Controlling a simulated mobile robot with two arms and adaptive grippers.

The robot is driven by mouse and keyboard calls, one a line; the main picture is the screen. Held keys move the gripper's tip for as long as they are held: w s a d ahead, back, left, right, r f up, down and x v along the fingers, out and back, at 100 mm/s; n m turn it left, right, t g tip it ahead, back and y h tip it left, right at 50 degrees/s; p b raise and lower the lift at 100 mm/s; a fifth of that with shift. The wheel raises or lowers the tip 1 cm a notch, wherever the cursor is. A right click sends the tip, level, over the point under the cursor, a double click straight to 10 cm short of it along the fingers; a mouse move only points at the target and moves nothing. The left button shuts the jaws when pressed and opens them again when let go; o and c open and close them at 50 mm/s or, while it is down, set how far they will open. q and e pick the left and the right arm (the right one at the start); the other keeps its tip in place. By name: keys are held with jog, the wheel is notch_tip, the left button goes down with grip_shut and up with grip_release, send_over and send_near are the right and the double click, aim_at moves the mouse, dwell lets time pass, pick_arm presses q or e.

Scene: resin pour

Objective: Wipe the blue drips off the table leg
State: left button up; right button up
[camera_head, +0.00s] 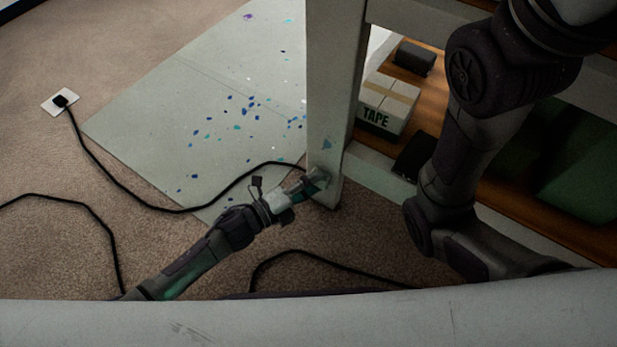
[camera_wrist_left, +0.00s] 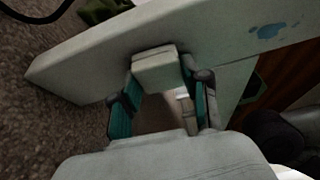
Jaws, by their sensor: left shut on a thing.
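The pale table leg (camera_head: 333,80) stands at the middle of the head view. It crosses the top of the left wrist view (camera_wrist_left: 100,65) slantwise. A blue drip (camera_head: 327,144) is on its lower face, and it shows at upper right in the left wrist view (camera_wrist_left: 268,31). My left gripper (camera_head: 307,185) is at the foot of the leg, below the drip. In the left wrist view, its teal-padded fingers (camera_wrist_left: 160,82) are shut on a pale block-shaped pad (camera_wrist_left: 157,66). The pad is against or very close to the leg; contact is unclear. My right gripper is out of frame.
A grey sheet (camera_head: 150,120) with blue spots lies on the carpet. A black cable (camera_head: 105,178) runs from a floor socket (camera_head: 61,101) towards the leg. Right of the leg, a wooden shelf (camera_head: 432,85) holds a tape box (camera_head: 388,103) and dark blocks.

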aim_at(337, 182)
pick_arm(q)
jog(key=shift+s+d+p, duration=0.15)
jog(key=shift+s+d, duration=0.25)
jog(key=shift+d, duration=0.25)
jog(key=shift+s+d+p, duration=0.15)
jog(key=shift+s+d, duration=0.2)
jog(key=shift+d, duration=0.3)
jog(key=shift+s, duration=0.1)
jog(key=w+a, duration=0.4)
jog(key=a, duration=0.1)
jog(key=shift+a, duration=0.15)
jog(key=s+a+p, duration=0.2)
jog(key=s+a, duration=0.1)
jog(key=s, duration=0.2)
jog(key=shift+a, duration=0.2)
